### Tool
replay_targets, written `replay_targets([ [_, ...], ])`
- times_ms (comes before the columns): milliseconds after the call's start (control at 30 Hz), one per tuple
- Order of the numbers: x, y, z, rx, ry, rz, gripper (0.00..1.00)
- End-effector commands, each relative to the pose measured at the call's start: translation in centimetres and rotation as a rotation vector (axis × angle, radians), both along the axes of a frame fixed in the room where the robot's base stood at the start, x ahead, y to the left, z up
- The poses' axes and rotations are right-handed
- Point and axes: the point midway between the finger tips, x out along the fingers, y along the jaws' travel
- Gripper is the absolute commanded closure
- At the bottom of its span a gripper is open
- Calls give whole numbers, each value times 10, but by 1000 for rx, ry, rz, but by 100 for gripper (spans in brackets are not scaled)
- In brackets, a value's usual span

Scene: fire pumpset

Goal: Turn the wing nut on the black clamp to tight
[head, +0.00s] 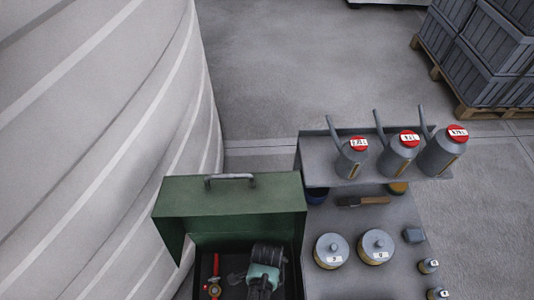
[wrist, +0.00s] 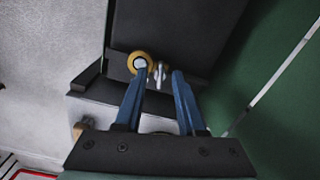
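In the wrist view, a small silver wing nut (wrist: 160,71) sits on a dark part that looks like the black clamp (wrist: 160,30). A yellow round piece with a pale centre (wrist: 139,63) is just left of the nut. My gripper (wrist: 164,74) has two blue fingers standing apart, with the wing nut between their tips. The left fingertip overlaps the yellow piece in the picture. I cannot tell whether either finger touches the nut.
The green box (head: 230,210) has its lid raised; a red tool (head: 214,275) lies inside at left. A grey shelf unit (head: 375,215) at right holds several cans and tins. A large white ribbed tank (head: 100,130) stands at left. Grey floor behind is open.

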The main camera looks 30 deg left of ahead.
Motion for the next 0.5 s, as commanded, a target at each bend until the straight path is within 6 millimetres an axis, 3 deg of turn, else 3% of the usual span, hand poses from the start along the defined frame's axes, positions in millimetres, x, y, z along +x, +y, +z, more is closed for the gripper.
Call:
replay_targets([
  [267,0,0,2,0,0,1,61],
  [500,0,0,28,1,-1,1,61],
])
